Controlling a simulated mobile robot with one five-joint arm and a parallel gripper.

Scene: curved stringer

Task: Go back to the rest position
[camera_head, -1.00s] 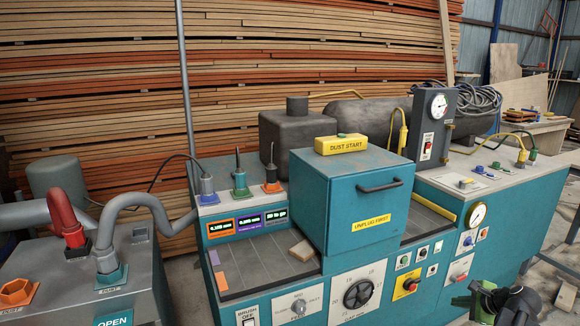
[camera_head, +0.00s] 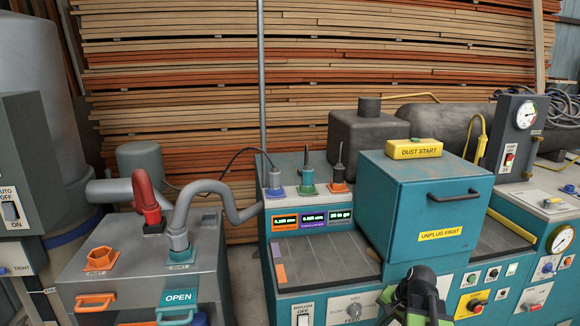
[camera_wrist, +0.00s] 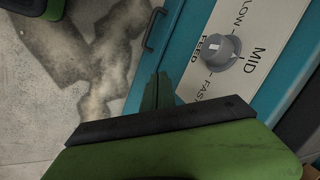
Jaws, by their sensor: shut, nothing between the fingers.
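My gripper (camera_head: 418,290), green and black, shows at the bottom of the head view, in front of the teal machine's lower front panel. In the wrist view its two green fingers (camera_wrist: 158,93) are together and hold nothing. There they point toward the edge of the teal machine, just left of the grey FEED knob (camera_wrist: 222,52). A patch of stained concrete floor (camera_wrist: 60,110) lies beyond them. I cannot tell the exact gap between the fingertips and the machine.
The teal cabinet (camera_head: 425,205) with a dark handle stands on the machine, the yellow DUST START block (camera_head: 414,149) on top. Stacked boards (camera_head: 180,70) fill the back.

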